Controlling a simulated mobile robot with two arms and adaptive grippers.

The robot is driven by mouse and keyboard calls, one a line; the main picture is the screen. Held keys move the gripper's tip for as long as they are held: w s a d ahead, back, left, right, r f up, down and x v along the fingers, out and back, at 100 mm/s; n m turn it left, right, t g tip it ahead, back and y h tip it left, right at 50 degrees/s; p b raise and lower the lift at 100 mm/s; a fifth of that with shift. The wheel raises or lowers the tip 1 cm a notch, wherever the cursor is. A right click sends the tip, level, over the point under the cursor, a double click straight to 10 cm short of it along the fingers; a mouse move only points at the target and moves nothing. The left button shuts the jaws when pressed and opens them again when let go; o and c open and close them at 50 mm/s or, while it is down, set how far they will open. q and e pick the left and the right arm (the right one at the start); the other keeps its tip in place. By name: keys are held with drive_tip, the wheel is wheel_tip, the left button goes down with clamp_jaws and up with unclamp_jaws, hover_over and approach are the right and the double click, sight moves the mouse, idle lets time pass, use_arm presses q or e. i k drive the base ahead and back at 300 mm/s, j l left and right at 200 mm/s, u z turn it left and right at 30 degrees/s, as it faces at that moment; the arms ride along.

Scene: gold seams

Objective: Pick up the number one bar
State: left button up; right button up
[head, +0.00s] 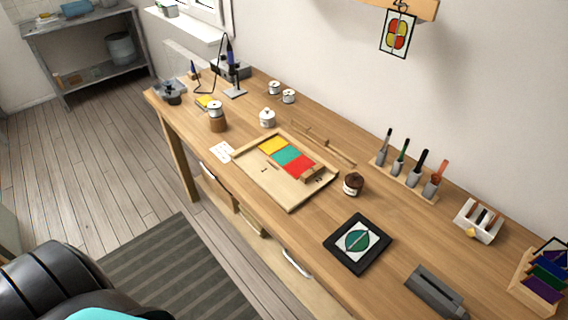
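I cannot make out which piece is the number one bar, as no number is readable at this size. A wooden assembly board (292,200) lies on the bench with yellow (273,146), teal (287,156) and red (301,163) panels along its far side. A small wooden block (313,173) sits by the red panel, with small dark marks beside it. A long thin wooden strip (335,152) lies behind the board. A grey bar-shaped block (436,291) lies near the front right.
A brown jar (353,184) stands right of the board. A black-framed panel (358,243) lies in front. A rack of several handled tools (408,178) and a small white holder (479,221) stand along the wall. White spools and a lidded pot (267,117) stand further back.

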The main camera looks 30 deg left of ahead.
sight(318, 137)
drive_tip(key=i+j+z, duration=0.15)
drive_tip(key=j, duration=0.3)
drive_tip(key=j+z, duration=0.1)
drive_tip(key=j, duration=0.4)
drive_tip(key=i+j+z, duration=0.15)
drive_tip(key=j, duration=0.3)
drive_tip(key=k, duration=0.05)
